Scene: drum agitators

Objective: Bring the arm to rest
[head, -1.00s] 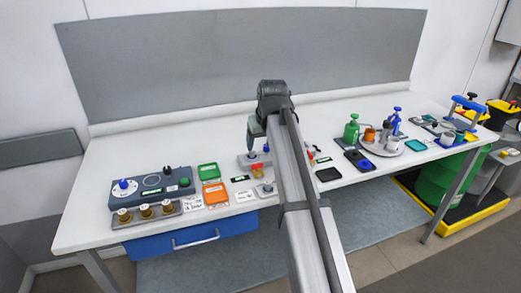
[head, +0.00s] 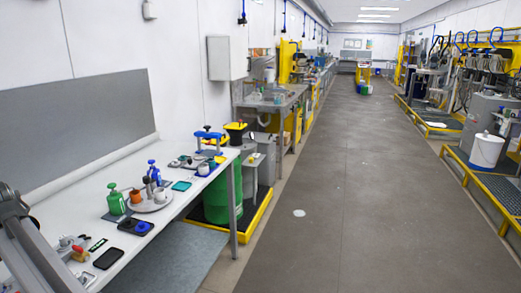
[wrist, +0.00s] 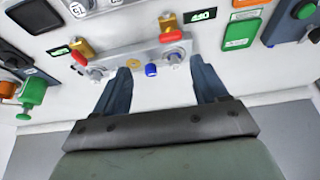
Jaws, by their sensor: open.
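My gripper (wrist: 158,90) is open in the wrist view, its two dark fingers spread and empty. Between and beyond the fingertips is a grey metal fixture (wrist: 135,58) with red and brass-coloured parts and a blue knob (wrist: 151,70). I cannot tell whether the fingers touch anything. In the head view my gripper is out of the picture; only part of my arm shows at the lower left, over the white workbench (head: 145,240).
A green drum (head: 222,200) stands on a yellow-edged platform beyond the bench.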

